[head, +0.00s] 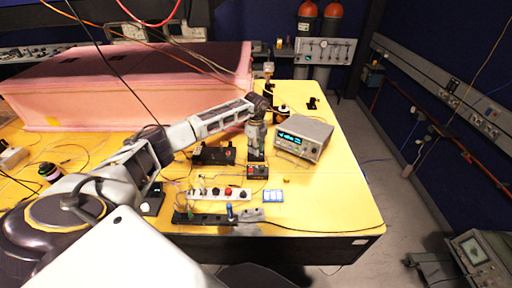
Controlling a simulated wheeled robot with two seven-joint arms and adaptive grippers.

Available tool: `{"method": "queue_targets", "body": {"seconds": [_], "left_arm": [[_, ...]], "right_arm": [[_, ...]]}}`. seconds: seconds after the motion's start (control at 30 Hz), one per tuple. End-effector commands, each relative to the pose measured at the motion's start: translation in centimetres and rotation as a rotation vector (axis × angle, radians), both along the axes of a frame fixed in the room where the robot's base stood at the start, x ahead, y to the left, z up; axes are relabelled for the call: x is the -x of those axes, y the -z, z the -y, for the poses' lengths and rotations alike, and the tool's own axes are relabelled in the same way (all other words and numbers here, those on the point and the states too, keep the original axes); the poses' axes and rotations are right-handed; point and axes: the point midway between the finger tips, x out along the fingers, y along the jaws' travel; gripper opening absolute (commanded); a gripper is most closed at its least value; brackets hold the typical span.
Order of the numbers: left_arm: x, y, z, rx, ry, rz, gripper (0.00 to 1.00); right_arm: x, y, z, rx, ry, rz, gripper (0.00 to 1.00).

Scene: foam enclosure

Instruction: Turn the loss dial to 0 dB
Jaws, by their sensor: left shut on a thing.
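My left arm reaches in from the left across the yellow table. Its gripper (256,157) points down, with the fingertips close together at the back of a small dark box (257,171) with a red spot on its front. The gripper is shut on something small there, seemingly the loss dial. The dial is hidden by the fingers, and its marks and setting cannot be read. My right gripper is not in view.
A grey instrument with a lit cyan display (303,138) stands just right of the gripper. A black device (214,155) sits to its left. A power strip (220,193) with plugs lies in front. A pink foam enclosure (130,90) fills the back left. The table's right side is mostly clear.

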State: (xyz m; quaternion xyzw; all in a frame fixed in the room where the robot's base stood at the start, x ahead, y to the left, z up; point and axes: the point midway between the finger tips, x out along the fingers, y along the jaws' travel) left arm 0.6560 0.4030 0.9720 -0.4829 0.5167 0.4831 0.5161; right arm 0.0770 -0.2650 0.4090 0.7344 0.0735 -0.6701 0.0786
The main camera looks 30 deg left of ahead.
Motion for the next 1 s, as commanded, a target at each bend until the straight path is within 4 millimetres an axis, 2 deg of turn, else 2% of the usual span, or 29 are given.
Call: {"method": "queue_targets", "body": {"seconds": [0.53, 0.57, 0.73, 1.0], "left_arm": [[-0.23, -0.33, -0.25, -0.002, -0.037, 0.008, 0.0], [-0.23, -0.34, -0.25, -0.002, -0.037, 0.008, 0.24], [-0.16, -0.25, -0.17, -0.002, -0.036, 0.005, 0.46], [-0.06, -0.1, -0.07, -0.001, -0.034, 0.002, 0.46]], "right_arm": [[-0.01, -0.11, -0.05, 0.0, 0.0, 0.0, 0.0], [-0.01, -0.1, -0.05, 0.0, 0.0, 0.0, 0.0], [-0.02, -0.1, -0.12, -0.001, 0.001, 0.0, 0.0], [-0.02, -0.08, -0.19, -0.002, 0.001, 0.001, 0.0]]}}
